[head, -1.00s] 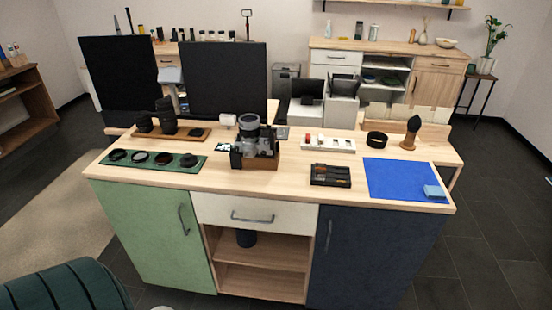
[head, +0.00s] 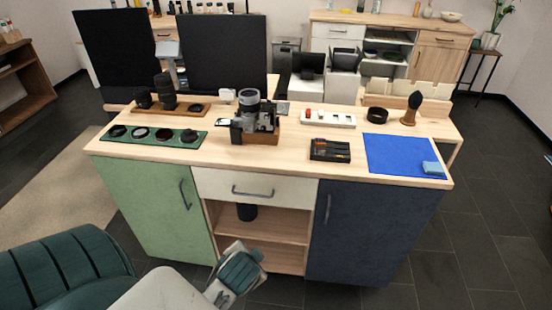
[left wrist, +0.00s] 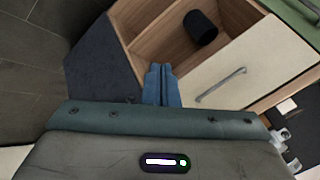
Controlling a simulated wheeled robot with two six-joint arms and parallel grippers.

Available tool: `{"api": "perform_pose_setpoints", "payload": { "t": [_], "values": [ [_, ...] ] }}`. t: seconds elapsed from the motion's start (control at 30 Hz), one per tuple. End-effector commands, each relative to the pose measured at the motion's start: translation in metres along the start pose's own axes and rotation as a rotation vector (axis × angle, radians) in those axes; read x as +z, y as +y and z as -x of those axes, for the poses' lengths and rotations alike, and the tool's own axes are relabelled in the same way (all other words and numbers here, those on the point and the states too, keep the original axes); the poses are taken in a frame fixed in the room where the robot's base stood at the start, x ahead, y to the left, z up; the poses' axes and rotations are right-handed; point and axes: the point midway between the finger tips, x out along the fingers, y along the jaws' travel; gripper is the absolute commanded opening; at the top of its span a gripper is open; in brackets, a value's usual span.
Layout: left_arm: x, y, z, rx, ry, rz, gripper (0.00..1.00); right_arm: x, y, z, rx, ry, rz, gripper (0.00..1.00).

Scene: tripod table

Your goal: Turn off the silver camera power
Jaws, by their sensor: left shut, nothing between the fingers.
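The silver camera (head: 250,108) stands on the counter, left of its middle, with its lens up, on or in a small brown wooden box (head: 262,137). A dark part sits at its left side; the power switch is too small to make out. A silver shape at the right edge of the left wrist view may be the camera (left wrist: 283,140). My left gripper (head: 238,265) is low in front of the open shelf, well below the countertop and apart from the camera. In the left wrist view its blue fingers (left wrist: 163,80) are shut and empty. My right gripper is not in view.
The counter holds a green lens mat (head: 112,143), a dark tray (head: 330,149), a white strip (head: 328,118) and a blue mat (head: 390,171). A drawer handle (head: 252,191) projects in front. Dark monitors (head: 222,55) stand behind.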

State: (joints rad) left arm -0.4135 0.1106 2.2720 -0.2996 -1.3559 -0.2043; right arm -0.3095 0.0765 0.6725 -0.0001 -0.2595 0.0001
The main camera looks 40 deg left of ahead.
Motion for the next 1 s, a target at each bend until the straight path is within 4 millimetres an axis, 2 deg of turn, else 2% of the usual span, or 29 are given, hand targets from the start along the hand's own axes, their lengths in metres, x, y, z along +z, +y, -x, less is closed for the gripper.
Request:
{"api": "perform_pose_setpoints", "payload": {
  "t": [0.27,0.37,0.5,0.6,0.7,0.83,1.0],
  "values": [
    [-0.070,-0.066,-0.023,-0.329,0.083,-0.249,0.00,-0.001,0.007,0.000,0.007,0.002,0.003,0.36],
    [-0.107,-0.094,-0.030,-0.492,0.097,-0.393,0.00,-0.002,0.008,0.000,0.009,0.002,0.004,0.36],
    [-0.176,-0.136,-0.032,-0.771,0.080,-0.672,0.00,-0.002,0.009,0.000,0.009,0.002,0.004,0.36],
    [-0.222,-0.155,-0.027,-0.944,0.041,-0.869,0.00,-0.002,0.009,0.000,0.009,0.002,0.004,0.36],
    [-0.253,-0.165,-0.022,-1.057,0.001,-1.008,0.00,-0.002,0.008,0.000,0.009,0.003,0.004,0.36],
    [-0.273,-0.170,-0.018,-1.128,-0.030,-1.100,0.00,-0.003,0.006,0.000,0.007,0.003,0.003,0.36],
    [-0.276,-0.171,-0.017,-1.141,-0.037,-1.118,0.00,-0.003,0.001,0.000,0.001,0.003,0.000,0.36]
  ]
}}
